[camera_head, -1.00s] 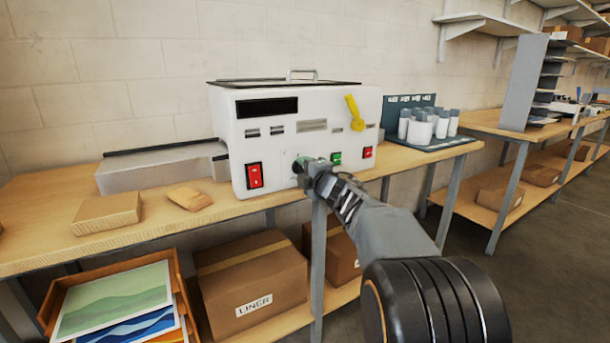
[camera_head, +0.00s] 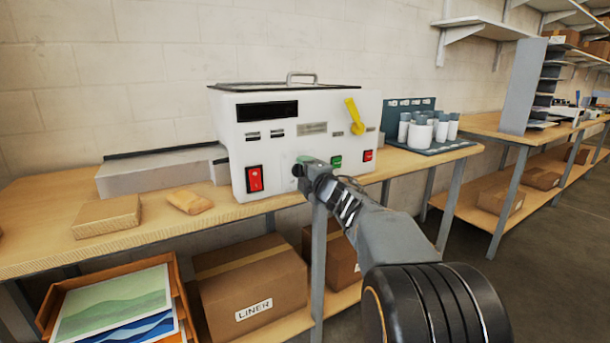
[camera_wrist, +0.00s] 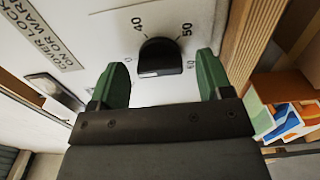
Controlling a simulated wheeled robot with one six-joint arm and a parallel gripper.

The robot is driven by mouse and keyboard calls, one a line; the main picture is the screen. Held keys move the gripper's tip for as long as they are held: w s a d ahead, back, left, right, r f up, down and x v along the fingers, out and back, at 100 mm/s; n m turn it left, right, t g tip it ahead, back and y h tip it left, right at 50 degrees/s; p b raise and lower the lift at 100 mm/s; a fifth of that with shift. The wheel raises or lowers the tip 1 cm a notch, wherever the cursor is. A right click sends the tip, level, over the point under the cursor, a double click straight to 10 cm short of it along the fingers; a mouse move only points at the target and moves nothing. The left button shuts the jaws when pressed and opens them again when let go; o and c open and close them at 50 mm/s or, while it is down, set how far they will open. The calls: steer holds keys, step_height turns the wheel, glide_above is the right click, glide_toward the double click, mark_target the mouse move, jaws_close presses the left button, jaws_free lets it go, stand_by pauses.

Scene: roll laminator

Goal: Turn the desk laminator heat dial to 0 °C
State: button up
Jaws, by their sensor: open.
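The white desk laminator (camera_head: 225,155) stands on the wooden bench in the head view. Its heat dial (camera_wrist: 160,57) is a black knob in the wrist view, with printed marks 40 and 50 beside it and other marks partly hidden. My gripper (camera_wrist: 158,82) has two green fingers, open, one on each side of the dial with gaps visible. The dial is between or just beyond the fingertips, not gripped. In the head view my gripper (camera_head: 300,168) is at the laminator's front and hides the dial.
The laminator front has a red rocker switch (camera_head: 254,179), a yellow lever (camera_head: 354,115), a green button (camera_head: 337,161) and a small red switch (camera_head: 368,155). A blue rack with white cylinders (camera_head: 421,132) stands to the right. Cardboard boxes (camera_head: 255,285) sit on the lower shelf.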

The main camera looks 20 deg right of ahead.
steer(key=shift+s, duration=0.15)
steer(key=s+d+p, duration=0.1)
steer(key=s+p, duration=0.1)
steer(key=s, duration=1.1)
steer(key=shift+s+d, duration=0.25)
step_height(320, 180, up, 7)
steer(key=s+a+m+g+h+p, duration=0.2)
steer(key=m+g+h+p, duration=0.3)
steer(key=m+p, duration=0.8)
steer(key=s+a+m+g+y+p, duration=0.2)
steer(key=s+a+m+g+p, duration=0.4)
steer(key=s+a+g+p, duration=0.3)
steer(key=s+a+f+p, duration=0.1)
steer(key=s+a+p, duration=0.1)
steer(key=s+p, duration=0.2)
steer(key=shift+s+a+y, duration=0.35)
steer(key=shift+y, duration=0.05)
